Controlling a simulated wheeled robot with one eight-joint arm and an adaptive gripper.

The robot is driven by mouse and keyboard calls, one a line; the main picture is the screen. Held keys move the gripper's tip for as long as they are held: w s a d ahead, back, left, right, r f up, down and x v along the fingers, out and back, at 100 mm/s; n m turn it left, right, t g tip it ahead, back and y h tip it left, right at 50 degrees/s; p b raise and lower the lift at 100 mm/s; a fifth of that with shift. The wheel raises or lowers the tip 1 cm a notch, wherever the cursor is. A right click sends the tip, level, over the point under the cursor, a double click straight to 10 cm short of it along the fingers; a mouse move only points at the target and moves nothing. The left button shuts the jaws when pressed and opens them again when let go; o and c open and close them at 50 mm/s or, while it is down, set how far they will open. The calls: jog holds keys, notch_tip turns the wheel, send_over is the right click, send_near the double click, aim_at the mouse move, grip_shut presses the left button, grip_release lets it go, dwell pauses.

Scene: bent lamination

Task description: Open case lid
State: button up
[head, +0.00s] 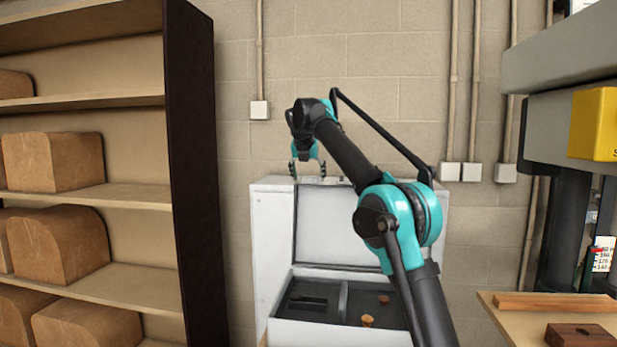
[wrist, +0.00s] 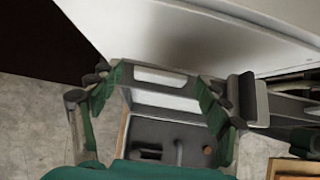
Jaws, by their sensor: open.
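The pale grey case (head: 330,334) stands against the block wall, with its dark inner tray exposed. Its lid (head: 345,228) stands upright at the back, its inner face framed by a dark rim. My gripper (head: 307,176) is open at the top edge of the lid, left of its middle; I cannot tell whether it touches. In the wrist view my gripper (wrist: 160,108) has its fingers spread apart, with nothing clearly held between them. The dark tray of the case (wrist: 182,133) shows beyond them.
Inside the tray are a divider and small brown pieces (head: 367,321). A shelf unit (head: 195,180) with curved wooden blocks stands at the left. A press (head: 560,60) and a bench (head: 497,307) with wood pieces are at the right.

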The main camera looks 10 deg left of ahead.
jog(key=v, duration=1.2)
